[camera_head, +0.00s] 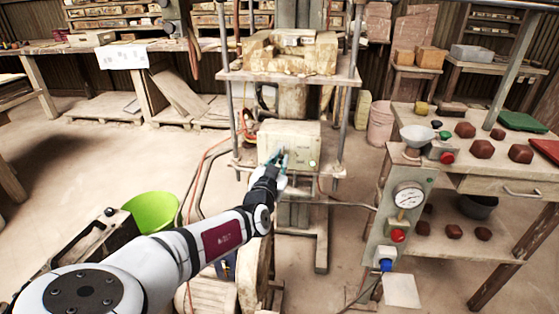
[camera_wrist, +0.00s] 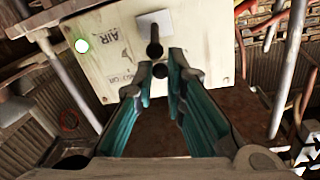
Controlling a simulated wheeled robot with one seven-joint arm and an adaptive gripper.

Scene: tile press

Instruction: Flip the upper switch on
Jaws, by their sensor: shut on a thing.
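A cream control box (camera_head: 301,132) stands on the press, and its front face fills the top of the wrist view (camera_wrist: 205,70), turned about upside down. In the wrist view a dark round switch knob (camera_wrist: 160,71) sits beside the motor label; it is the upper switch of the box. The lower switch (camera_wrist: 154,40), a dark lever on a pale square plate, is beside the AIR label. My gripper (camera_head: 281,160) has its teal fingers (camera_wrist: 160,76) on either side of the upper switch, shut on it. The head view hides both switches behind my gripper.
A green lamp (camera_wrist: 82,46) glows on the box face. Press posts (camera_head: 352,80) flank the box. Hoses run to its left. A bench (camera_head: 470,185) with reddish-brown blocks and a gauge panel (camera_head: 408,197) stands right. A green bucket (camera_head: 150,212) is left on open floor.

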